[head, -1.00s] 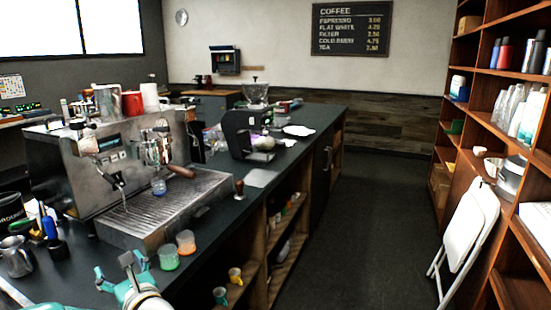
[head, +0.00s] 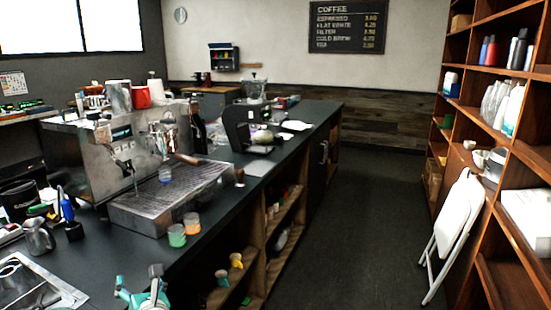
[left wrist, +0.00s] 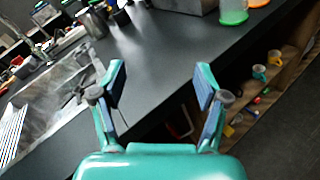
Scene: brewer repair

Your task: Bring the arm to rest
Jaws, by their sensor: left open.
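My left gripper (head: 139,278) shows at the bottom of the head view, with teal fingers, near the front edge of the dark counter (head: 110,245). In the left wrist view its two fingers (left wrist: 160,80) are spread wide with nothing between them. The counter edge runs behind them in that view. My right gripper is not in view.
A steel sink (head: 40,285) and a metal pitcher (head: 38,237) are left of the gripper. An espresso machine (head: 100,165), a green cup (head: 177,236) and an orange cup (head: 192,224) stand beyond. A folded white chair (head: 457,215) leans on the right shelves; the aisle floor (head: 345,230) is clear.

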